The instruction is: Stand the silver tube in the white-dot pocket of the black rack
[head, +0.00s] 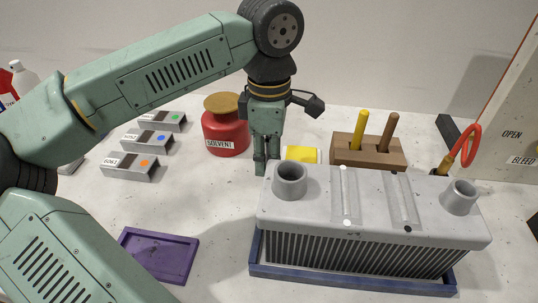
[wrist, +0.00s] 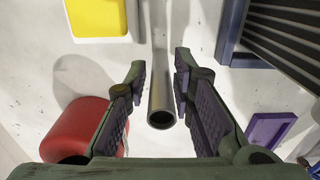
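In the wrist view the silver tube (wrist: 162,105) lies between the two fingers of my gripper (wrist: 161,72), its round open end towards the camera. Bare gaps show on both sides, so my gripper appears open around it. In the head view my gripper (head: 265,165) points down behind the left end of a grey-topped block; I cannot pick out the tube there. This block (head: 375,240) has dark slatted sides, two grey spouts and two shallow grooves. The left groove (head: 345,197) has white dots, the right groove (head: 402,198) black dots. I see no clearly separate black rack.
A blue tray (head: 350,283) holds the slatted block. Around my gripper are a red solvent can (head: 226,130), a yellow piece (head: 299,155) and a wooden holder (head: 367,152) with two sticks. A purple tray (head: 160,256) lies front left. Table between is clear.

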